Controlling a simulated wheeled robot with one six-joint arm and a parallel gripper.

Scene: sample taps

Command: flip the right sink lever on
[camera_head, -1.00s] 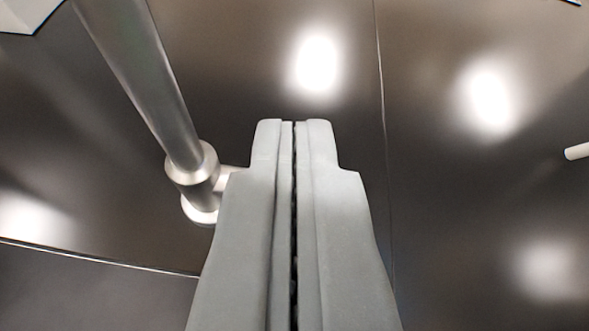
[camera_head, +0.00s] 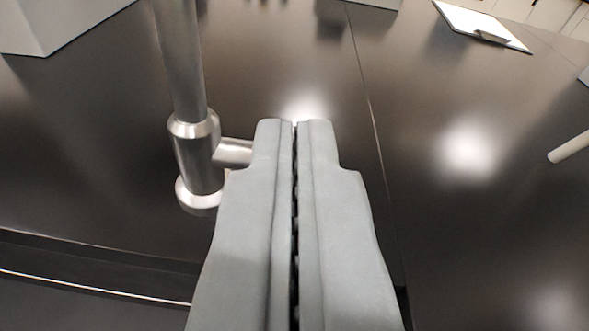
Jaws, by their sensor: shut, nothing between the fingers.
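The sink tap (camera_head: 196,165) is a brushed metal column standing on the dark counter, left of my gripper. Its tall pipe (camera_head: 178,60) rises out of the top of the view. A short side stub (camera_head: 233,152) points right from the tap body, and its far end is hidden behind my gripper, so I cannot see the rest of the lever or whether they touch. My gripper (camera_head: 295,124) is shut and empty, pointing away from the camera in the middle of the view.
The dark counter (camera_head: 440,220) is mostly clear to the right, with a thin seam. A grey box (camera_head: 60,22) stands at the back left. A clipboard (camera_head: 483,24) lies at the back right. A white rod-like thing (camera_head: 569,148) juts in at the right edge. The counter's front edge runs lower left.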

